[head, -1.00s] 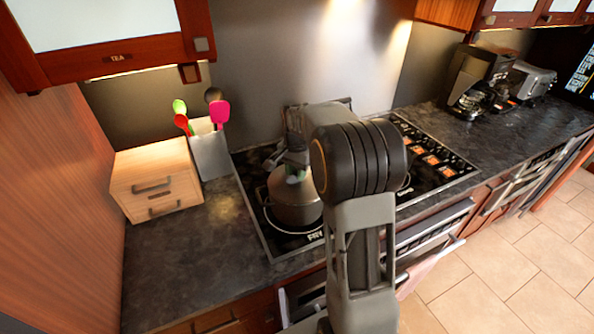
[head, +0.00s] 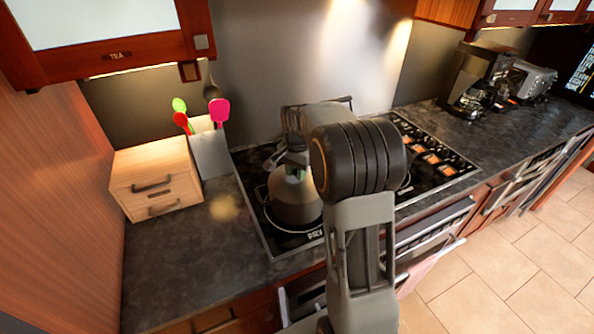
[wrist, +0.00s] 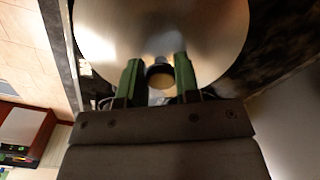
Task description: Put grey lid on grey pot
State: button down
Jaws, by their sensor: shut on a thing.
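The grey pot (head: 292,211) stands on the front left part of the black cooktop. The grey lid (wrist: 110,28) fills the top of the wrist view as a shiny round metal disc, with its dark knob (wrist: 160,76) between my green fingers. My gripper (wrist: 158,72) is shut on the lid's knob. In the head view my gripper (head: 294,173) is right over the pot, with the lid at the pot's top. I cannot tell whether the lid rests fully on the rim. My arm hides the pot's right side.
The cooktop (head: 262,233) has a row of knobs at its right. A utensil holder (head: 210,152) and a wooden drawer box (head: 155,178) stand to its left. A coffee maker (head: 470,78) is at the far right. The front left counter is clear.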

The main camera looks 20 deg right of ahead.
jog(key=shift+c, duration=1.4)
grip_release()
jog(key=shift+r+p, duration=2.75)
jog(key=shift+r, duration=0.8)
